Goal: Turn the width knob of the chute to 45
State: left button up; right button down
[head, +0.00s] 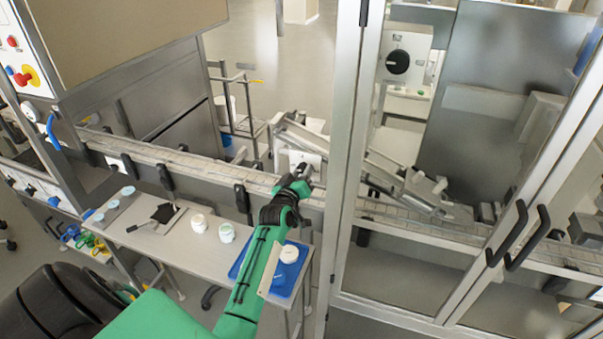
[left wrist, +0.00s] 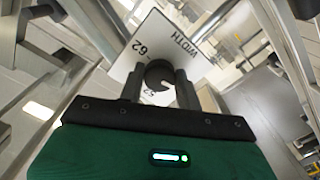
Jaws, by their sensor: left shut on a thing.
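The width knob (left wrist: 158,74) is a dark round knob on a white plate (left wrist: 188,60) lettered WIDTH, in the left wrist view. A 62 mark shows up and left of the knob; another number below it is partly hidden, and I cannot read the setting surely. My left gripper (left wrist: 158,88) is shut on the knob, one finger on each side. In the head view my left gripper (head: 303,174) reaches up to the white plate (head: 288,160) beside the conveyor, and hides the knob. My right gripper is not in view.
A conveyor (head: 215,172) runs across behind a side table (head: 180,245) with several jars and a blue tray (head: 241,262). A metal door post (head: 347,150) stands close right of my left gripper. A black dial (head: 398,61) shows behind the glass.

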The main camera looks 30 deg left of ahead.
pick_arm(q)
jog(key=shift+f+n, duration=0.2)
jog(key=shift+n, duration=0.2)
jog(key=o, duration=1)
jog(key=shift+r, duration=0.1)
jog(key=shift+s, duration=0.1)
jog(key=b+v, duration=0.4)
jog(key=v, duration=0.9)
jog(key=shift+s, duration=0.35)
